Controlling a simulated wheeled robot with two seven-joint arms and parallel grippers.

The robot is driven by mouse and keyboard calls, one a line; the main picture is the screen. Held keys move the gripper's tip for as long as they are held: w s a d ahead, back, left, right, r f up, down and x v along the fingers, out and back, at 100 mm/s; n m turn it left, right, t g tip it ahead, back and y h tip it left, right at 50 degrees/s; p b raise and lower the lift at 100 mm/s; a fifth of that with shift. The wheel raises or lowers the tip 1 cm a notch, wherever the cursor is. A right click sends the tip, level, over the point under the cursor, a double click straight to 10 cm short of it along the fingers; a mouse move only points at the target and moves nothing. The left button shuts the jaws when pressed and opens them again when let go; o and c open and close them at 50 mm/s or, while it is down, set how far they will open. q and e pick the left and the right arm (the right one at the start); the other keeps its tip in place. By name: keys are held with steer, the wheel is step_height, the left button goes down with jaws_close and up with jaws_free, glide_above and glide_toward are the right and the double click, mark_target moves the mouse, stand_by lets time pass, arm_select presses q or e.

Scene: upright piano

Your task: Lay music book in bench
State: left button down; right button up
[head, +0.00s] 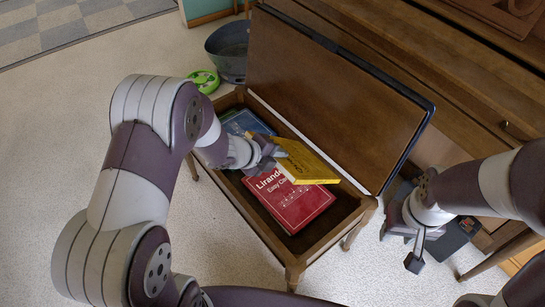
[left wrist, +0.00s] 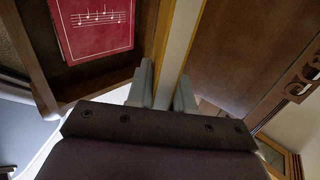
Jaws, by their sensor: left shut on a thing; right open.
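The wooden bench (head: 253,215) stands with its lid (head: 330,97) raised. My left gripper (head: 277,152) is shut on a yellow music book (head: 309,163) and holds it above the open compartment. In the left wrist view the book (left wrist: 179,45) shows edge-on as a narrow strip between the fingers (left wrist: 163,95). A red music book (head: 290,200) lies in the compartment below it, and it also shows in the left wrist view (left wrist: 95,30). A blue book (head: 240,122) lies at the compartment's far left end. My right gripper (head: 414,247) is open and empty, right of the bench.
The piano (head: 450,75) stands behind the raised lid, at the right. A dark bucket (head: 229,52) and a green round object (head: 205,81) sit on the floor by the bench's far left end. The pale floor in front of the bench is clear.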

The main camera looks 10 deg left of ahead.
arm_select(q)
step_height(320, 180, down, 9)
steer(key=w+d+b, duration=0.2)
steer(key=b, duration=0.4)
steer(key=shift+w+b, duration=0.2)
steer(key=shift+b, duration=0.2)
arm_select(e)
step_height(320, 180, down, 8)
steer(key=shift+r, duration=0.2)
arm_select(q)
steer(key=shift+r, duration=0.15)
steer(key=c, duration=0.9)
jaws_free()
steer(key=p+v, duration=0.5)
steer(key=v, duration=0.7)
steer(key=shift+s+a+r+p, duration=0.15)
steer(key=shift+s+a+p, duration=0.05)
steer(key=shift+s+p, duration=0.1)
arm_select(e)
step_height(320, 180, up, 6)
steer(key=shift+f, duration=0.2)
